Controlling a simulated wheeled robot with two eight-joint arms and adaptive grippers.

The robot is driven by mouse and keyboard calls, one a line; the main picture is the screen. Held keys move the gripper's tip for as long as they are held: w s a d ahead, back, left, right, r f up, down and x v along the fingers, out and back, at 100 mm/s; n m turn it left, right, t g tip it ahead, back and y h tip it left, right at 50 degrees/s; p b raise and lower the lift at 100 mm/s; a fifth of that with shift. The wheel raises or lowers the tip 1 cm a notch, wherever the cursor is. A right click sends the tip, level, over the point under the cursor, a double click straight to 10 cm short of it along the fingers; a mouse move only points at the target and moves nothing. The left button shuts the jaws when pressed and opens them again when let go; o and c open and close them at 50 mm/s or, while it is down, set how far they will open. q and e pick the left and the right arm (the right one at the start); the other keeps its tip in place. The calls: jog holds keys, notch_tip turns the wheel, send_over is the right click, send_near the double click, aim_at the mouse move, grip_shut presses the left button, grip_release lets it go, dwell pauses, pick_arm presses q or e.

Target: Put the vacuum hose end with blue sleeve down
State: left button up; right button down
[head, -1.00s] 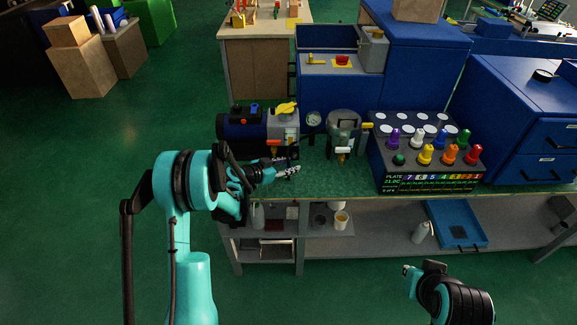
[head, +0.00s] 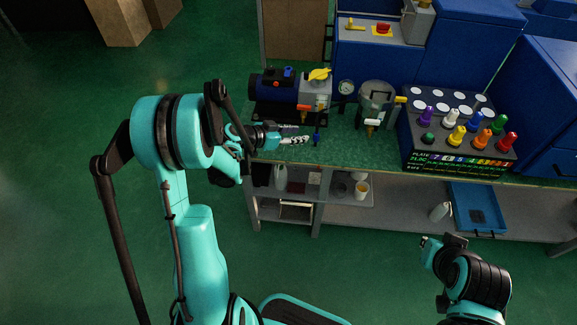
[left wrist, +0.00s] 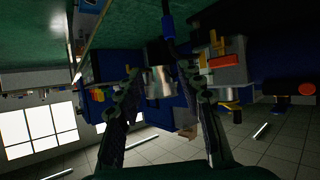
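The blue sleeve (head: 317,138) of the vacuum hose end shows as a small dark blue piece at the bench front, just beyond my left gripper's tips. In the left wrist view the blue sleeve (left wrist: 168,27) is above the fingertips, with dark hose running from it; it looks apart from the fingers. What the hose end rests on is unclear. My left gripper (head: 300,140) points right over the bench's front left edge. In the left wrist view its two fingers (left wrist: 158,75) are spread with nothing held between them. My right gripper (head: 430,243) is low, in front of the bench; its opening is unclear.
A blue and grey pump (head: 290,92) with a yellow knob, a gauge (head: 346,87) and a metal pot (head: 376,98) stand behind the left gripper. A rack (head: 458,160) with several coloured knobs is at right. Green bench top (head: 350,150) is clear in front of the pot.

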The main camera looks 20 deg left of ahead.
pick_arm(q)
jog(key=s+d+r+n+g+y, duration=0.2)
jog(key=s+d+r+y, duration=0.1)
jog(key=s+d+r, duration=0.55)
jog(key=s+a+n+g+y, duration=0.1)
jog(key=s+n+y, duration=0.3)
jog(key=s, duration=1.4)
jog(key=shift+a+r, duration=0.15)
jog(key=shift+r, duration=0.05)
jog(key=shift+s, duration=0.1)
jog(key=shift+c, duration=0.3)
